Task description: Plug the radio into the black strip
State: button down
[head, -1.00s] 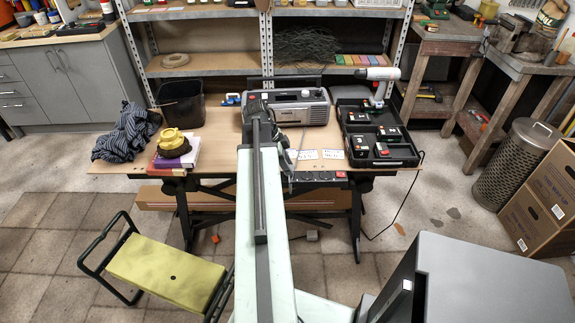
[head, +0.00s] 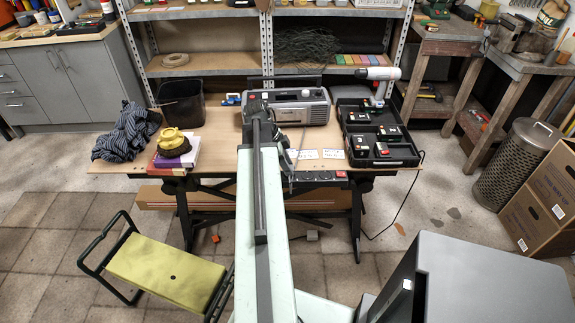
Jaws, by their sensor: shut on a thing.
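The grey radio (head: 300,106) stands upright at the back middle of the workbench, its left end partly covered by my arm. The black strip (head: 320,177) runs along the bench's front edge, with round sockets and a red switch at its right end. My arm covers its left part. A narrow part of my gripper (head: 289,176) shows just right of my arm, by the strip's left end. A thin dark cord (head: 301,139) runs from the radio down towards it. The fingertips and the plug in them are hidden, so I cannot tell whether the plug touches a socket.
White labels (head: 333,154) lie behind the strip. A black case with batteries and a drill (head: 378,87) stand at the right. A black bin (head: 181,103), striped cloth (head: 127,134) and books with a yellow-topped item fill the left. A yellow-green stool (head: 165,275) stands in front.

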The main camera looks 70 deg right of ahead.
jog(key=shift+f+b, duration=0.45)
jog(key=shift+f, duration=0.05)
jog(key=c, duration=0.9)
grip_release()
jog(key=p+v, duration=0.7)
jog(key=shift+w+r, duration=0.15)
jog(key=shift+r, duration=0.2)
jog(key=shift+a, duration=0.1)
